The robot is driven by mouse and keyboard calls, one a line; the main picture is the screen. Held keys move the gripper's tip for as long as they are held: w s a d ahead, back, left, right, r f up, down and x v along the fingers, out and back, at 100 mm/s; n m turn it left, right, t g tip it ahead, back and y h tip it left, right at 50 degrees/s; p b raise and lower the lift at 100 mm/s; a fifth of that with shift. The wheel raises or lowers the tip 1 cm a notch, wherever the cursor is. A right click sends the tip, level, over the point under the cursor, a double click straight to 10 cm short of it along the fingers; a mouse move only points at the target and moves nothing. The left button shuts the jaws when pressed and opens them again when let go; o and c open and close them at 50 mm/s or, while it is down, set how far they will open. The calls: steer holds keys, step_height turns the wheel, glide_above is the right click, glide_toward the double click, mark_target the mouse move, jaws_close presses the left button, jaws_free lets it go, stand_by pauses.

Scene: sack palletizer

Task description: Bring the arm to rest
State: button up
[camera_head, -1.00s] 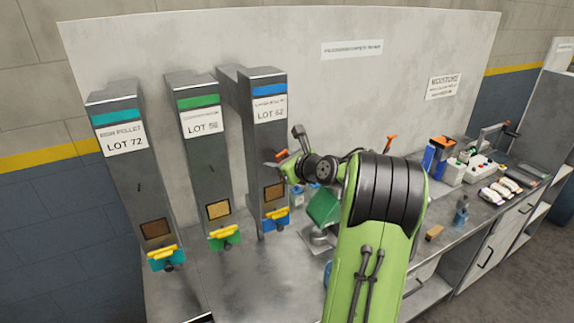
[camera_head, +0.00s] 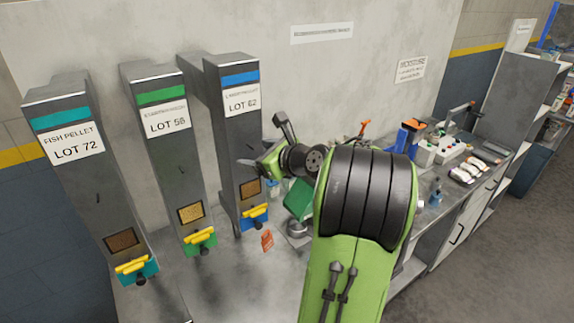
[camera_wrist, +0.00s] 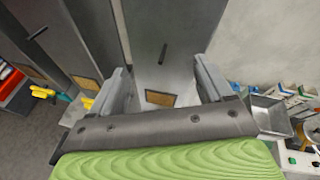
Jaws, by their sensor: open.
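My gripper (camera_head: 262,140) is at the end of my bent green and black arm, raised in front of the LOT 62 silo (camera_head: 240,150). In the wrist view my gripper (camera_wrist: 163,85) has its two grey fingers wide apart, with nothing held between them. A dark grey silo front with a small tan window (camera_wrist: 160,98) shows beyond and between the fingers. In the head view my arm hides part of the bench behind it.
The LOT 56 silo (camera_head: 170,150) and LOT 72 silo (camera_head: 85,170) stand to the left. An orange packet (camera_head: 267,240) and a green scoop-like item (camera_head: 298,200) are below my gripper. A control box (camera_head: 440,150) and white items (camera_head: 467,172) lie on the bench at right.

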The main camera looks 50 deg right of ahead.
steer(key=v, duration=1.3)
steer(key=shift+s+f, duration=0.3)
steer(key=shift+s, duration=0.15)
steer(key=shift+a, duration=0.1)
steer(key=w+a+f+n+g+y+b, duration=0.1)
steer(key=w+a+f+n+g+b, duration=0.2)
steer(key=a+n, duration=0.55)
steer(key=w+a+f+n+g+y+b, duration=0.1)
steer(key=a+f+n+g+y, duration=0.1)
steer(key=a+f+n, duration=0.6)
steer(key=s+a+f+n+g+h+b, duration=0.1)
steer(key=s+a+f+n+g+b, duration=0.2)
steer(key=s+a+f+n, duration=0.3)
steer(key=s+a+n, duration=0.5)
steer(key=s+n, duration=0.2)
steer(key=n, duration=0.5)
steer(key=shift+a+g+h, duration=0.3)
steer(key=shift+a, duration=0.1)
